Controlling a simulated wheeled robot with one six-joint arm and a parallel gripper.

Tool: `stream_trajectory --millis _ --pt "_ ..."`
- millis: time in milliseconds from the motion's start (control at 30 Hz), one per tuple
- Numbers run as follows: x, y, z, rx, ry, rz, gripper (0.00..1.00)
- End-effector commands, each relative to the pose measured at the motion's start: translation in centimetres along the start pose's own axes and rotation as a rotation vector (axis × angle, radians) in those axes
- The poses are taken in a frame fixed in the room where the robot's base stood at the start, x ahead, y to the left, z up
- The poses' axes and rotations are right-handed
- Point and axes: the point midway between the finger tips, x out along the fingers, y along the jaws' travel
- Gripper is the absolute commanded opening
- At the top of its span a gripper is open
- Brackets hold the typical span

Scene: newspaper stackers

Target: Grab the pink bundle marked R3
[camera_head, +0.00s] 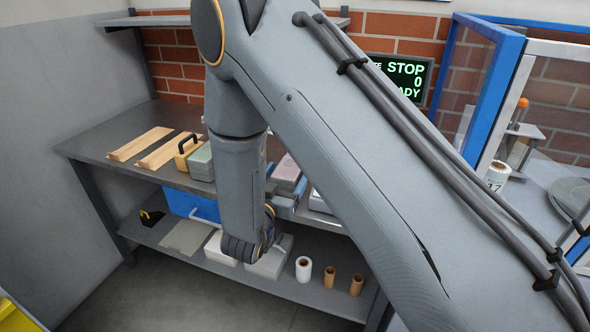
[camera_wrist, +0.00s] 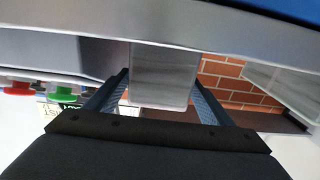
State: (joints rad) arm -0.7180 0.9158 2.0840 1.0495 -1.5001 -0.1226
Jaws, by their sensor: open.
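A pinkish bundle (camera_head: 287,170) lies on the workbench, partly hidden behind my arm in the head view. No R3 mark is readable on it. My gripper (camera_wrist: 161,76) is open in the wrist view. A grey block-like end of a bundle (camera_wrist: 163,73) shows between its two fingers, with a gap at least on the right side. I cannot tell from its colour whether this is the pink one.
A greenish bundle (camera_head: 201,162), a yellow tool with a black handle (camera_head: 186,150) and wooden strips (camera_head: 140,144) lie on the bench (camera_head: 105,130). The lower shelf (camera_head: 215,257) holds paper stacks, a white roll (camera_head: 303,269) and brown tubes. A blue-framed guard (camera_head: 505,75) stands right.

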Motion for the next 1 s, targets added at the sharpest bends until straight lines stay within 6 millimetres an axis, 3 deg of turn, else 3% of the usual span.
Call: stream_trajectory --millis 300,633,1000 --pt "4.2 0.2 -0.2 0.001 0.000 0.000 0.75" --pt "5.0 0.1 -0.1 0.000 0.000 -0.001 0.75" --pt "5.0 0.1 -0.1 0.000 0.000 -0.001 0.14"
